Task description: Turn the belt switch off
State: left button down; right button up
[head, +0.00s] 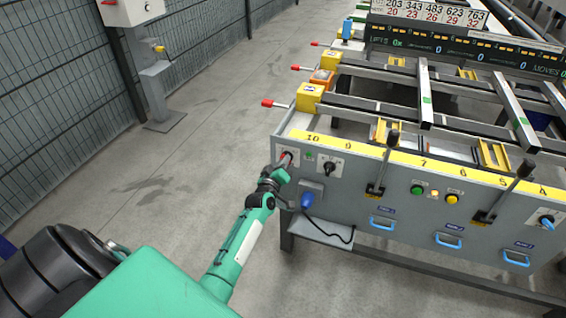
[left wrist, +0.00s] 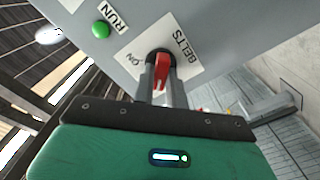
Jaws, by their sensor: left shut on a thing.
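The belt switch is a red handle on a dark round base, at the left end of the table's grey front panel (head: 340,213). In the left wrist view the red handle (left wrist: 162,70) sits on a white plate (left wrist: 190,62) marked BELTS, with ON printed to its left. My left gripper (left wrist: 162,88) is shut on the handle, its fingers hiding part of it. In the head view the gripper (head: 281,171) is at the panel's left end, with a bit of red switch (head: 287,156) showing above it. My right gripper is not in view.
Beside the switch are a green RUN lamp (left wrist: 100,29), a black knob (head: 329,168) and a blue plug (head: 307,200) with a black cable. Black levers (head: 376,188) stick out farther right.

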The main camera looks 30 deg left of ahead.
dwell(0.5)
pick_arm(q)
jog(key=c, duration=1.4)
grip_release()
jog(key=shift+c, duration=0.2)
jog(key=v, duration=1.3)
jog(key=shift+s, duration=0.4)
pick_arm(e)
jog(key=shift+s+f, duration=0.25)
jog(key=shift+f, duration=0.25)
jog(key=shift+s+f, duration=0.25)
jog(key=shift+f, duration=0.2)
